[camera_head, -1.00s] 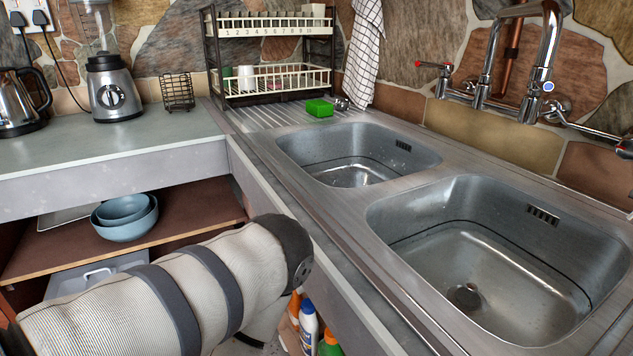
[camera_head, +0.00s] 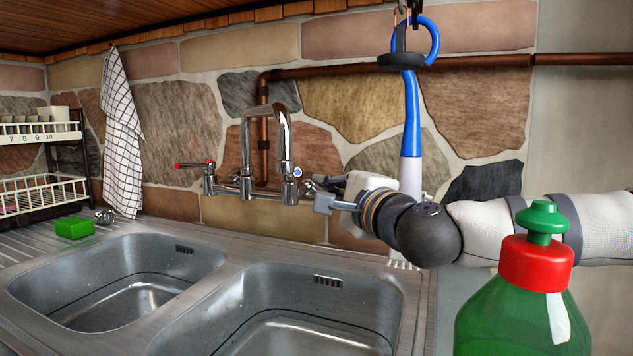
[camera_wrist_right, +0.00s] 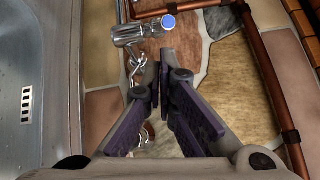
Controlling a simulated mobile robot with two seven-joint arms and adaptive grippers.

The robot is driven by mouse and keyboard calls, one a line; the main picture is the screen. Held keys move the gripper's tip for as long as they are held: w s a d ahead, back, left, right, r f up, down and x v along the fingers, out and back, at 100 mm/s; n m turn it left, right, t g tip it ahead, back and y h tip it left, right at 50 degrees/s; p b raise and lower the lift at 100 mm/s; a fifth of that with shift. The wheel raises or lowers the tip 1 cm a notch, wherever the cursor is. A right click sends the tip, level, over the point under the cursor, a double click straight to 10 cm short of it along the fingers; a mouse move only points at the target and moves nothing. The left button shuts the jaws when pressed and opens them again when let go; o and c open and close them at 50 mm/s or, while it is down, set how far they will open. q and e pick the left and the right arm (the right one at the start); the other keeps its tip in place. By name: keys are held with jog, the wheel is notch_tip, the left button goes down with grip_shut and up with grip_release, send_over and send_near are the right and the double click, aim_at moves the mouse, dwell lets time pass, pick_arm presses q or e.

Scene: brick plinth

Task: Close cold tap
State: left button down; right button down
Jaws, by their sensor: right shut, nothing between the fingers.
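A chrome wall-mounted mixer tap (camera_head: 246,160) stands above the sinks, with a tall spout and a red-tipped lever (camera_head: 190,164) on its left side. A blue-dotted chrome part (camera_head: 291,182) is on its right. It also shows in the wrist view as a chrome body with a blue disc (camera_wrist_right: 168,21). The cold tap's right-hand lever is mostly hidden by my right gripper (camera_head: 318,200). That gripper is at the tap's right end. In the wrist view its fingers (camera_wrist_right: 162,75) are shut and empty, close beside chrome tap parts; contact cannot be told. My left gripper is out of view.
Two steel sinks (camera_head: 255,268) lie below the tap. A green soap bottle with a red collar (camera_head: 545,270) stands close at the front right. A blue-and-white brush (camera_head: 411,120) hangs above my right arm. Copper pipes (camera_head: 470,64) run along the stone wall.

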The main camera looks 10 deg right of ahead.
jog(key=x, duration=0.4)
jog(key=shift+a, duration=0.1)
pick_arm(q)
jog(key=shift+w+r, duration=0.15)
pick_arm(e)
jog(key=shift+s+a, duration=0.25)
jog(key=shift+a, duration=0.3)
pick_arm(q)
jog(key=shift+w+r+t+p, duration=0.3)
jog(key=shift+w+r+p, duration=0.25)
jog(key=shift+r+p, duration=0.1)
pick_arm(e)
jog(key=shift+s+a, duration=0.15)
jog(key=shift+a, duration=1.8)
